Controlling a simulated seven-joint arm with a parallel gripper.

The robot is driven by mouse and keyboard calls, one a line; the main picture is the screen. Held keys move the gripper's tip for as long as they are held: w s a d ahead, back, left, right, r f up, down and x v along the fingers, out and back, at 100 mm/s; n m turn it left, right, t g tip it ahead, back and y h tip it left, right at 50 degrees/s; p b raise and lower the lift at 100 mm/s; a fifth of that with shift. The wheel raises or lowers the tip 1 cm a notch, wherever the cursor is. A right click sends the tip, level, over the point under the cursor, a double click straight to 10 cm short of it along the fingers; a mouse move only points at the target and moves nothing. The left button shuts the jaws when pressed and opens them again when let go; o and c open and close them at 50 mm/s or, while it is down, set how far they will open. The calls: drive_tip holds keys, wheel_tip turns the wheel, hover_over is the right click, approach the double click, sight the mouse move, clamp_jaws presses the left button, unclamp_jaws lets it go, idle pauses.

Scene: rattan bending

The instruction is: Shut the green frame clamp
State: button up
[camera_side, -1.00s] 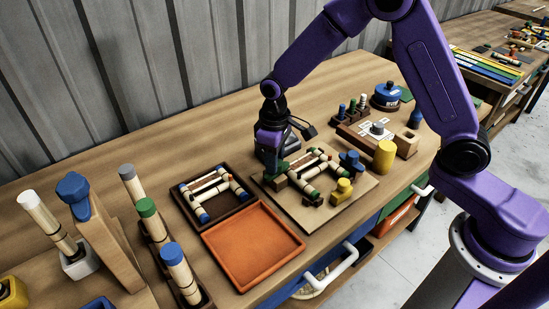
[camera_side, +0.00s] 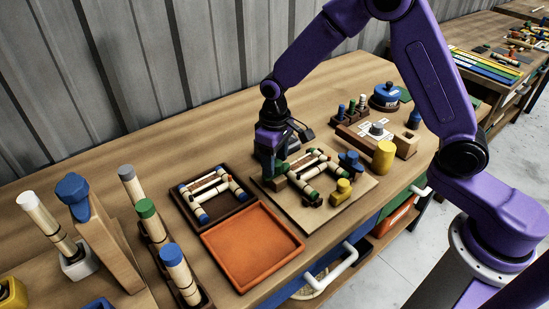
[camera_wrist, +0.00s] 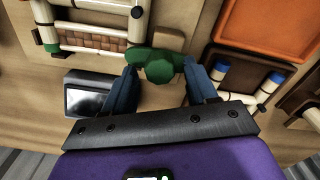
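The green frame clamp (camera_side: 281,168) stands at the left corner of a wooden board (camera_side: 325,200), beside a rattan frame (camera_side: 309,172). In the wrist view, the clamp's dark green lever (camera_wrist: 158,64) lies between my fingertips, over a pale block at the frame's corner. My gripper (camera_wrist: 160,75) points down at the clamp, with its two blue fingers spread on either side of the lever. Contact is unclear at the fingertips. The fingers partly hide the clamp in the side view, and I cannot tell whether it is fully shut.
A yellow clamp (camera_side: 341,189) and a blue clamp (camera_side: 350,163) stand on the same board. To the left are a dark tray (camera_side: 230,211) holding another rattan frame and an empty orange tray (camera_side: 252,246). A yellow cylinder (camera_side: 384,156) stands to the right.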

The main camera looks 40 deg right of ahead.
drive_tip(key=shift+r, duration=0.1)
wheel_tip(320, 180, up, 17)
idle(0.7)
drive_tip(key=shift+r, duration=0.1)
drive_tip(key=s+d+f+n, duration=0.2)
drive_tip(key=s+d, duration=0.1)
drive_tip(key=s, duration=0.7)
drive_tip(key=s+d+f+n, duration=0.1)
drive_tip(key=s+d+n, duration=0.2)
drive_tip(key=s, duration=0.7)
drive_tip(key=s+d+f+n, duration=0.2)
drive_tip(key=s+d+n, duration=0.1)
drive_tip(key=s, duration=0.7)
drive_tip(key=shift+d+f, duration=0.35)
drive_tip(key=shift+d, duration=0.4)
